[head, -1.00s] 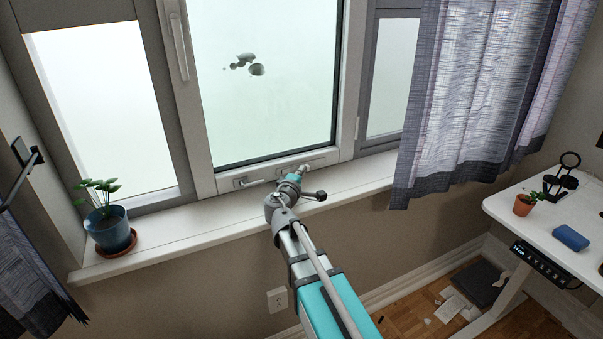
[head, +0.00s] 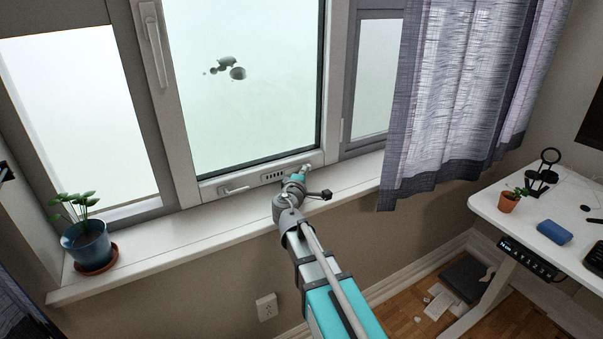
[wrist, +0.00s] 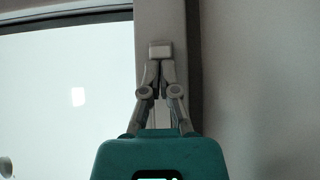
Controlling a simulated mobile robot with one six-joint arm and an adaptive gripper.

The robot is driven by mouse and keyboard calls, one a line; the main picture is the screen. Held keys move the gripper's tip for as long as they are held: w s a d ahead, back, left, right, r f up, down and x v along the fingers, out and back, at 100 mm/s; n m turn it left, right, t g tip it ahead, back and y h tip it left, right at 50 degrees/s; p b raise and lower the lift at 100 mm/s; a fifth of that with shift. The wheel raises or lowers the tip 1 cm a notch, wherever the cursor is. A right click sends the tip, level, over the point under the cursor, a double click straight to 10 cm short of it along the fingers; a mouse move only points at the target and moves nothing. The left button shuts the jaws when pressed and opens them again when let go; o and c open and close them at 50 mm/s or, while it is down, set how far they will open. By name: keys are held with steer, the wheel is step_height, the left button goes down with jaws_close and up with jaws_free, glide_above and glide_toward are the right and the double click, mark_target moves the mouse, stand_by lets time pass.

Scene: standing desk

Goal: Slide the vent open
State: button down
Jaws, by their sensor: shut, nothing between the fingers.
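The vent (head: 273,176) is a narrow strip on the bottom rail of the middle window, with a row of small dark slots showing. A small light bar handle (head: 237,190) sits on the same rail, left of the slots. My gripper (head: 306,170) is at the right end of the rail, right of the slots. In the wrist view my gripper (wrist: 160,75) is shut, fingertips together at the pale frame. A small light grey block (wrist: 160,50) shows right at the tips. I cannot tell whether they touch it. My wrist hides part of the vent's right end.
A blue plant pot (head: 86,246) stands on the left of the white windowsill (head: 180,245). A grey curtain (head: 450,100) hangs to the right. A white desk (head: 520,215) with small objects is at far right. The sill's middle is clear.

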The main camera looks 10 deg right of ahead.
steer(key=shift+d, duration=0.2)
steer(key=shift+a, duration=0.15)
steer(key=shift+a, duration=0.2)
steer(key=s+a, duration=0.2)
steer(key=a, duration=0.1)
steer(key=shift+s+a, duration=0.25)
steer(key=shift+a, duration=0.05)
steer(key=v, duration=0.9)
steer(key=shift+a, duration=0.15)
steer(key=shift+s, duration=0.1)
